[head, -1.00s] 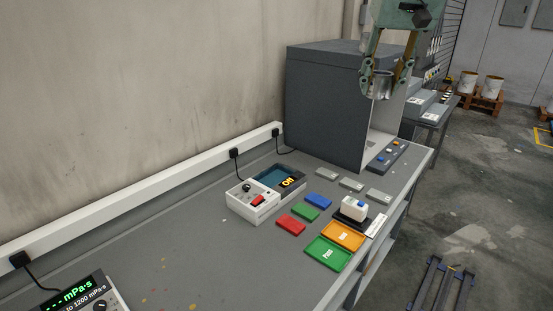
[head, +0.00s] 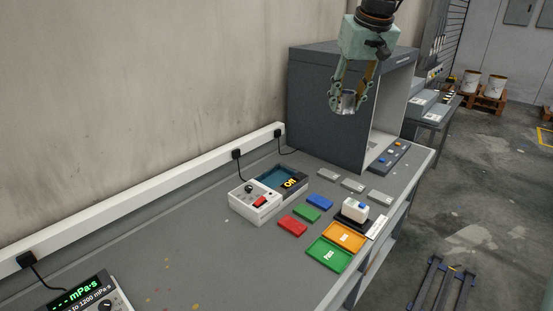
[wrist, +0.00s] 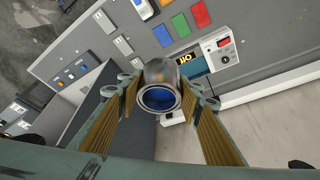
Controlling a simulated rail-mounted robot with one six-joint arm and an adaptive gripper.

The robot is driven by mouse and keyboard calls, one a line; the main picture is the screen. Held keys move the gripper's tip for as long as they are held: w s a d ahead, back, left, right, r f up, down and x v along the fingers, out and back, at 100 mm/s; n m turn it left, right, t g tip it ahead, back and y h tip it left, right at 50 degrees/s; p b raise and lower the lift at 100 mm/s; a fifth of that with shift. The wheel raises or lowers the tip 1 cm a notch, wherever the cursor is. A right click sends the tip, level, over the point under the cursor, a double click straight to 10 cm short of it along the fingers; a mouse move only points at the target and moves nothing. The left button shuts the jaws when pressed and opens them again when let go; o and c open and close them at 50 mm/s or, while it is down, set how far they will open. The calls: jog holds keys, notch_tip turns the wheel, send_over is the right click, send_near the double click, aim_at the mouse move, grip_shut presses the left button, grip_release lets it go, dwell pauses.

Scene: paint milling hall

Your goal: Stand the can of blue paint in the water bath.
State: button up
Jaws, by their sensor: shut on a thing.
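My gripper (head: 350,103) is shut on a metal can (head: 349,99), held high above the bench in front of the grey cabinet. In the wrist view, the can of blue paint (wrist: 159,97) sits between the two fingers, and blue shows inside its open top. The water bath (head: 281,178) stands on the bench below and left of my gripper.
The grey cabinet (head: 325,105) stands right behind the bath. Blue, green and red plates (head: 292,226), grey blocks (head: 353,185), an orange tray (head: 344,237), a green "Pass" tray (head: 328,255) and a white device (head: 355,208) lie to the bath's right. The front-left bench (head: 190,265) is mostly clear.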

jog(key=w+a+f+n+y+p, duration=0.1)
jog(key=w+a+f+n+p, duration=0.25)
jog(key=w+a+f, duration=0.9)
jog(key=n+g+y+p, duration=0.1)
jog(key=n+p, duration=0.1)
jog(key=n, duration=0.2)
send_over(274, 181)
jog(key=d, duration=0.1)
notch_tip(274, 181, down, 19)
jog(key=shift+s+f, duration=0.1)
jog(key=shift+s, duration=0.2)
jog(key=shift+f, duration=0.15)
jog(key=shift+f+b, duration=0.4)
jog(key=shift+f, duration=2.85)
jog(key=shift+d+f+b, duration=0.1)
jog(key=shift+f+b, duration=0.55)
jog(key=shift+b, duration=0.05)
jog(key=o, duration=1)
